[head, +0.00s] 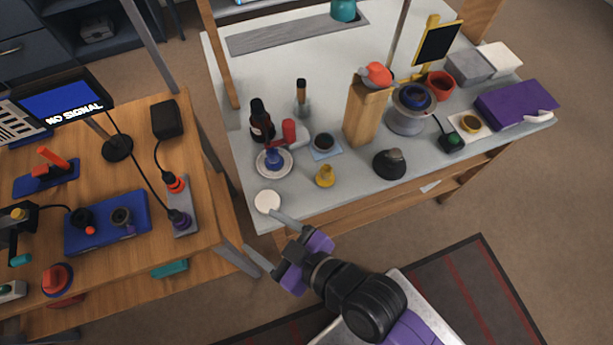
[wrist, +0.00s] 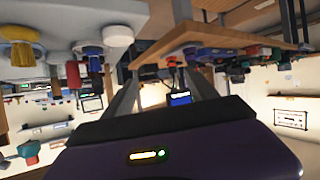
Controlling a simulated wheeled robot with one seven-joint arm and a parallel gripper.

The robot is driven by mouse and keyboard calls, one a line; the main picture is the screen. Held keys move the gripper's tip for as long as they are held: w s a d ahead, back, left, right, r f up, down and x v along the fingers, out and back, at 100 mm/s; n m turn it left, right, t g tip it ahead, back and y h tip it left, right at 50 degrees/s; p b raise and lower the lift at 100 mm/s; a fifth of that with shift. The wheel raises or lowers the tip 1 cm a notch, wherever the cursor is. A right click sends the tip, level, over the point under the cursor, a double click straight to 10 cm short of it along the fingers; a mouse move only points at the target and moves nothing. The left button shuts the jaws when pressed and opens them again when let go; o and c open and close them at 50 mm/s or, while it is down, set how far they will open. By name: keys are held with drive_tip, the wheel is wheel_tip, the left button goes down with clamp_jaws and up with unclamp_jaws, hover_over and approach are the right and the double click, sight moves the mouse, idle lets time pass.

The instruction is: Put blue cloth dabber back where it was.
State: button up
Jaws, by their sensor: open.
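A small blue knobbed piece (head: 274,157), which looks like the blue cloth dabber, stands on a white saucer (head: 287,172) near the pale bench's front left. In the wrist view, which is upside down, a blue piece (wrist: 92,52) shows at upper left. My gripper (head: 259,229) is open and empty, off the bench's front left corner. It is apart from the blue piece. One finger is close to a round white disc (head: 267,201) at the bench edge; I cannot tell whether they touch. Nothing shows between the fingers in the wrist view (wrist: 162,88).
Near the saucer are a dark bottle (head: 261,122), a red piece (head: 293,132), a dark jar (head: 324,142) and a yellow piece (head: 325,176). A black dome (head: 389,164) stands farther right. A wooden table (head: 205,208) with devices is at left.

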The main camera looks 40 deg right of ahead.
drive_tip(key=s+d+r+m+t+h, duration=0.1)
drive_tip(key=s+d+r+m, duration=0.1)
drive_tip(key=s+d+r, duration=0.3)
drive_tip(key=s+d+r+m+t+h, duration=0.1)
drive_tip(key=s+d+r+h, duration=0.1)
drive_tip(key=s+d+r, duration=0.3)
drive_tip(key=s+d, duration=0.3)
drive_tip(key=s, duration=0.3)
drive_tip(key=shift+s+d+m, duration=0.25)
drive_tip(key=shift+m, duration=0.15)
